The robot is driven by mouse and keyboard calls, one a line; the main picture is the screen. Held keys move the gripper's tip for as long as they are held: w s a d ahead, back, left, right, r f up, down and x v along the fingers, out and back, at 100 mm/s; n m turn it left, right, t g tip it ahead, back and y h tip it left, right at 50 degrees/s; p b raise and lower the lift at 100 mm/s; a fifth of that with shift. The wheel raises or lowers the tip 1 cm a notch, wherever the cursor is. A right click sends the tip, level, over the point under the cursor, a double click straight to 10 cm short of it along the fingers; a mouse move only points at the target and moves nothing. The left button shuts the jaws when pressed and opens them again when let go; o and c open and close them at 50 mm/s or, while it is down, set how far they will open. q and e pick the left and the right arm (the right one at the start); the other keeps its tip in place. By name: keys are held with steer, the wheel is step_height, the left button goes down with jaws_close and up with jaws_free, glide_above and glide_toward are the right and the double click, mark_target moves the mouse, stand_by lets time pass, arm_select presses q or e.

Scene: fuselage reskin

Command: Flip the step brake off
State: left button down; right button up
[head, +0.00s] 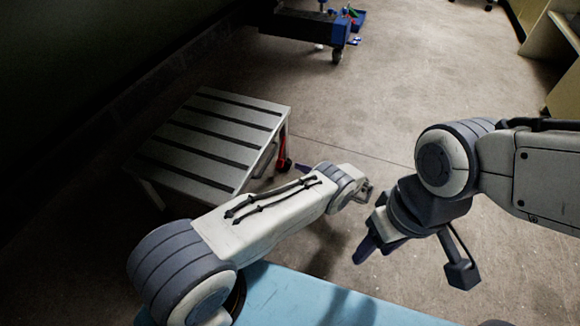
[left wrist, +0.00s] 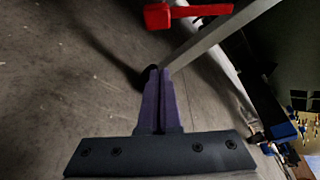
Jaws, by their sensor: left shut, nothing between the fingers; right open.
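The step (head: 215,135) is a low grey stand with a slatted top, left of centre in the head view. Its brake is a red lever (head: 283,158) by the right-hand leg, near a dark wheel. My right gripper (head: 366,247) is open and empty.
A blue surface (head: 300,295) lies at the bottom of the head view. A dark wheeled stand (head: 310,28) with blue parts is at the back. A dark wall or surface (head: 90,50) runs along the left. The concrete floor (head: 400,90) right of the step is clear.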

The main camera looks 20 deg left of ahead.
arm_select(q)
steer(key=b+x, duration=0.1)
steer(key=x, duration=0.3)
steer(key=shift+a+f, duration=0.1)
steer(key=shift+f, duration=0.1)
steer(key=shift+s+r+p, duration=0.75)
steer(key=shift+s+r, duration=0.7)
steer(key=shift+s, duration=0.1)
